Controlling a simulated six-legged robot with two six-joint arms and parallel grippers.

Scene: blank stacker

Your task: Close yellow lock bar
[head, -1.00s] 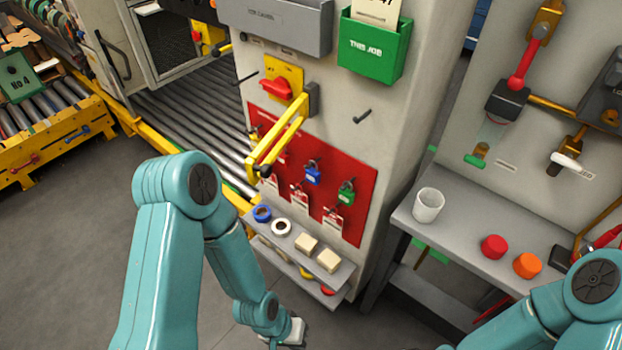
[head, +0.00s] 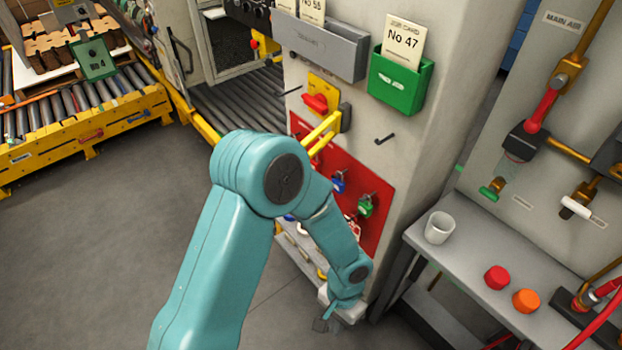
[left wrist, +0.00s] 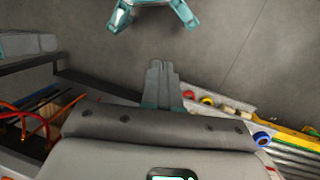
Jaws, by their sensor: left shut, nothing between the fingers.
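The yellow lock bar (head: 322,133) sticks out from a dark grey bracket (head: 345,117) on the cabinet's side, below the red switch handle (head: 315,103). My left arm hides its outer end. My left gripper (head: 321,325) is low in front of the cabinet, well below the bar and apart from it. In the left wrist view its fingers (left wrist: 162,72) are together and empty, with floor behind them. The bar cannot be made out in that view.
The red board (head: 376,230) carries blue (head: 339,182) and green (head: 366,206) padlocks. A small shelf below it is partly hidden by my arm. A bench (head: 463,262) with a white cup (head: 439,227) stands at right. Open floor (head: 90,260) lies at left.

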